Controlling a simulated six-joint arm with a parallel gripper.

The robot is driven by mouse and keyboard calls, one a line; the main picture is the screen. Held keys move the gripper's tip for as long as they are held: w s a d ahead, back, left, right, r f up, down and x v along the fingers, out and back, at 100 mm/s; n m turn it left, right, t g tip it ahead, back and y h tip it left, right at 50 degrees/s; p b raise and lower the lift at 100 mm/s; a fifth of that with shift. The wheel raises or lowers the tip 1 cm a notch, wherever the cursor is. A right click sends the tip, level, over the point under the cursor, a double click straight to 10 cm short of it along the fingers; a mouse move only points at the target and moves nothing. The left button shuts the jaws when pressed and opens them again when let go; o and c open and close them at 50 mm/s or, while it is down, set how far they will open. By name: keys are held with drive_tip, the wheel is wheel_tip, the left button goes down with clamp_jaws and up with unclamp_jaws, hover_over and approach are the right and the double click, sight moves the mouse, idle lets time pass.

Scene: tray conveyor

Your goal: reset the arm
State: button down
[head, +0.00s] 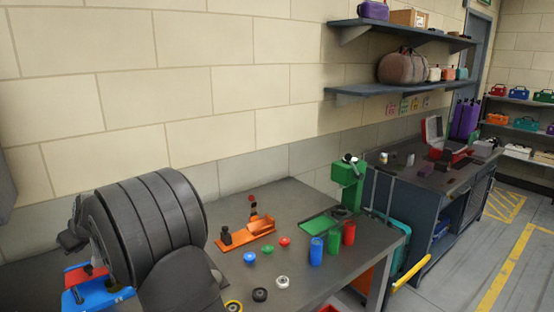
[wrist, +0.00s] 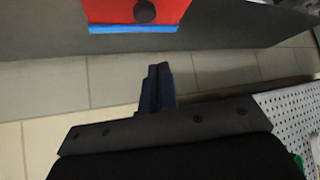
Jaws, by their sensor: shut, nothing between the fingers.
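My gripper (wrist: 156,88) shows in the wrist view with its dark fingers together and nothing between them. It points toward pale tiles or blocks, below a red and blue object (wrist: 137,14) at the top edge. The gap between the fingers and that object is clear. In the head view my dark grey arm fills the left foreground. I cannot make out the fingers there.
A red and blue item (head: 92,285) sits by my arm at lower left. The grey table (head: 205,250) holds an orange fixture (head: 245,234), several small caps, blue (head: 316,252), green (head: 333,242) and red (head: 349,232) cylinders, and a green machine (head: 348,185). Shelves (head: 400,90) hang above.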

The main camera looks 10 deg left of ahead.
drive_tip(key=x, duration=0.3)
drive_tip(key=shift+f, duration=0.15)
drive_tip(key=w+a+f, duration=0.2)
drive_tip(key=w+a, duration=0.3)
drive_tip(key=a, duration=0.2)
drive_tip(key=shift+w, duration=0.4)
drive_tip(key=shift+d+f, duration=0.1)
drive_tip(key=shift+f, duration=0.05)
